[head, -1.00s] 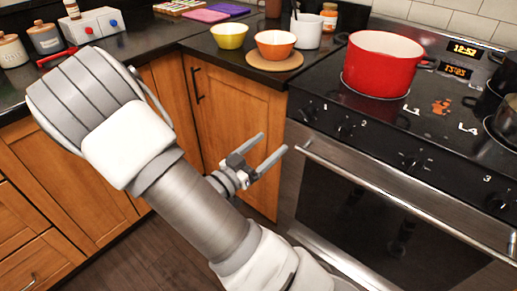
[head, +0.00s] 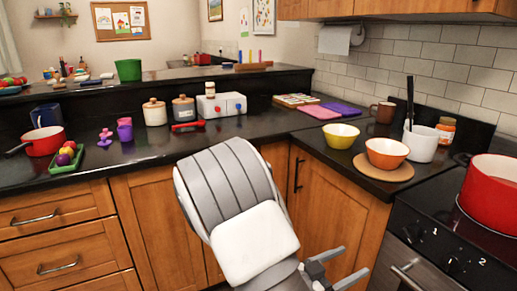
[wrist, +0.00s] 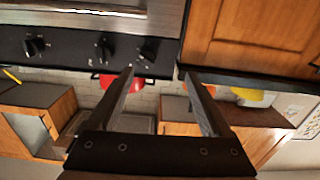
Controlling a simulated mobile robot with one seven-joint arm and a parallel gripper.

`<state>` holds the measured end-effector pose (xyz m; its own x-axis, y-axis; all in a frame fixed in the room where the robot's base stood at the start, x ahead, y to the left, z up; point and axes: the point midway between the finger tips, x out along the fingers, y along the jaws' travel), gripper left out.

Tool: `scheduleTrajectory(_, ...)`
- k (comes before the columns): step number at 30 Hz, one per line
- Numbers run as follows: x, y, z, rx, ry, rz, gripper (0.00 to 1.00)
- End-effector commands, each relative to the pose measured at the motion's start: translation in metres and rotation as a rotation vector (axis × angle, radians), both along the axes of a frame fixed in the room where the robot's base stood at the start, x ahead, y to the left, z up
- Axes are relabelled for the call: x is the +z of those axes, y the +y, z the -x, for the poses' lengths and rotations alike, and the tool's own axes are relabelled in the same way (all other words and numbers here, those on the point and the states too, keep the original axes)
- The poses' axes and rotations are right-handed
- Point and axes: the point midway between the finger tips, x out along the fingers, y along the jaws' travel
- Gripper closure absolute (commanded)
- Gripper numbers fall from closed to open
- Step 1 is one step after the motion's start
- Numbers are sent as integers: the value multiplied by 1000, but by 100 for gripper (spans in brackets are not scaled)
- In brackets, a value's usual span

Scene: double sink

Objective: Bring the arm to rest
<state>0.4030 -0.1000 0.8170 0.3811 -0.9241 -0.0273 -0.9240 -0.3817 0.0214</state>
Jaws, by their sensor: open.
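My gripper (head: 354,262) is low in the head view, in front of the wooden corner cabinet and left of the stove front. Its two fingers are apart and nothing is between them. In the wrist view, the open fingers (wrist: 157,74) point toward the gap between the stove's knob panel and the wooden cabinet, apart from both. My arm's white and grey link fills the lower middle of the head view.
The stove (head: 440,225) carries a red pot (head: 490,193) at the right. Yellow (head: 340,136) and orange (head: 387,152) bowls stand on the corner counter. The left counter holds canisters (head: 184,109) and a red pan (head: 44,141). Wooden cabinets (head: 150,222) stand below.

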Motion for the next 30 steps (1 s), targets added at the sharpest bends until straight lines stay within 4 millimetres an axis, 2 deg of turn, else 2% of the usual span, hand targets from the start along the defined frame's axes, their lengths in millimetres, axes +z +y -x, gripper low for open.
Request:
scheduleTrajectory(5,-10,18,-40,163,1,-318,17)
scheduleTrajectory(8,-7,39,-60,284,13,-484,17)
scheduleTrajectory(12,10,73,-77,464,42,-673,17)
scheduleTrajectory(15,30,98,-81,598,74,-776,17)
scheduleTrajectory(19,60,126,-73,770,137,-865,17)
scheduleTrajectory(23,90,147,-51,927,226,-903,17)
scheduleTrajectory(27,116,159,-15,1064,352,-893,17)
scheduleTrajectory(30,129,159,16,1129,456,-859,17)
